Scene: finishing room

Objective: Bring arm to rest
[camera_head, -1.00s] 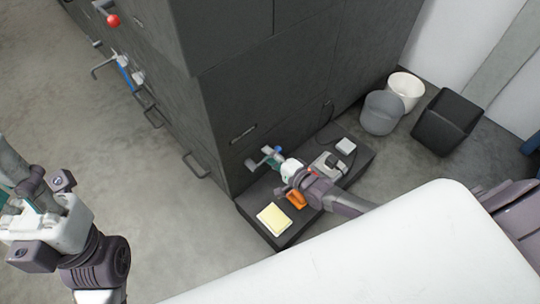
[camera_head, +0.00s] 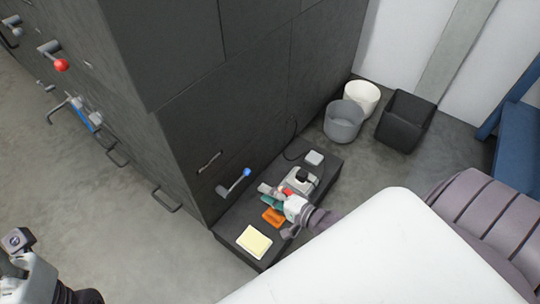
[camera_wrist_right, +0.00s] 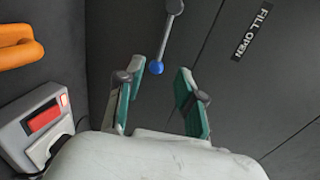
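My right gripper (camera_head: 272,196) is over the low dark ledge (camera_head: 232,220) beside the dark cabinet. In the right wrist view its two green-padded fingers (camera_wrist_right: 158,100) stand apart with nothing between them. A lever with a blue knob (camera_head: 247,172) sticks out from the cabinet, apart from the gripper. The blue knob also shows in the wrist view (camera_wrist_right: 156,67), beyond the fingertips. My left gripper (camera_head: 20,268) is cut off at the lower left corner, and its fingers do not show clearly.
On the ledge are a yellow pad (camera_head: 254,241), an orange object (camera_head: 272,217), a grey device (camera_head: 301,180) and a small white box (camera_head: 314,158). A red-knobbed lever (camera_head: 61,65) and handles stick out from the cabinet. Bins (camera_head: 345,122) stand behind. Floor at left is clear.

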